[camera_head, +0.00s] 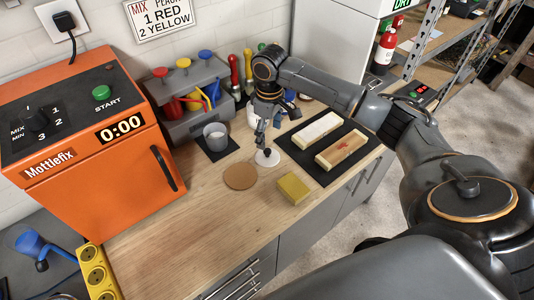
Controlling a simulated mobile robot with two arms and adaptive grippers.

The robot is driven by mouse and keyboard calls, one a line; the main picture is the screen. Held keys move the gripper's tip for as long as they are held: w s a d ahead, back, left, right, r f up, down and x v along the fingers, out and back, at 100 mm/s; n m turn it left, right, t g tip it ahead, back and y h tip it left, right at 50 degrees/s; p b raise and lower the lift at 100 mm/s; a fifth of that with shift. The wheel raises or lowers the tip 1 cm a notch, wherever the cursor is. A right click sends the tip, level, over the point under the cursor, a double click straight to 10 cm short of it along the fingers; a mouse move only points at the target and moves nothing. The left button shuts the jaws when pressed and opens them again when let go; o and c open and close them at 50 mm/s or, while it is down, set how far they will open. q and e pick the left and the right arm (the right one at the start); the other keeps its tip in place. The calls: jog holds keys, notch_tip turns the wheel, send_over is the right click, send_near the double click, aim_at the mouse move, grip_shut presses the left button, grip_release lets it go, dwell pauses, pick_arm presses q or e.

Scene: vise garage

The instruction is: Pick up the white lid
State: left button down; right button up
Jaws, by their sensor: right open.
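The white lid (268,161) is a small round disc lying on the wooden worktop, just right of a round brown cork-like mat. A small dark spot shows at its middle, perhaps a knob or a fingertip. My right gripper (266,140) points down over the lid, with its fingers open and its tips very near the lid's middle. I cannot tell whether they touch it. A white container behind the gripper is partly hidden. My left gripper is not in view.
The brown mat (240,176) and a yellow block (293,189) lie close to the lid. A grey cup (215,137), a tool rack (187,97) and an orange mixer (88,150) stand left. The front-left worktop is clear.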

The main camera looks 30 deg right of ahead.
aim_at(268, 151)
jog(key=shift+f, duration=1.2)
jog(key=f, duration=0.1)
jog(key=f+p, duration=0.1)
jog(key=f, duration=0.1)
jog(key=f+p, duration=0.1)
jog(key=shift+s+a+f, duration=0.1)
jog(key=shift+a+f, duration=0.05)
jog(key=shift+a, duration=0.2)
jog(key=shift+f, duration=0.25)
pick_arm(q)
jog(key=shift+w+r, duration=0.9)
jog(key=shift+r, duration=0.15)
pick_arm(e)
jog(key=shift+c, duration=0.8)
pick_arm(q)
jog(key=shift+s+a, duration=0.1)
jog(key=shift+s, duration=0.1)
pick_arm(e)
jog(key=shift+s, duration=0.15)
grip_shut()
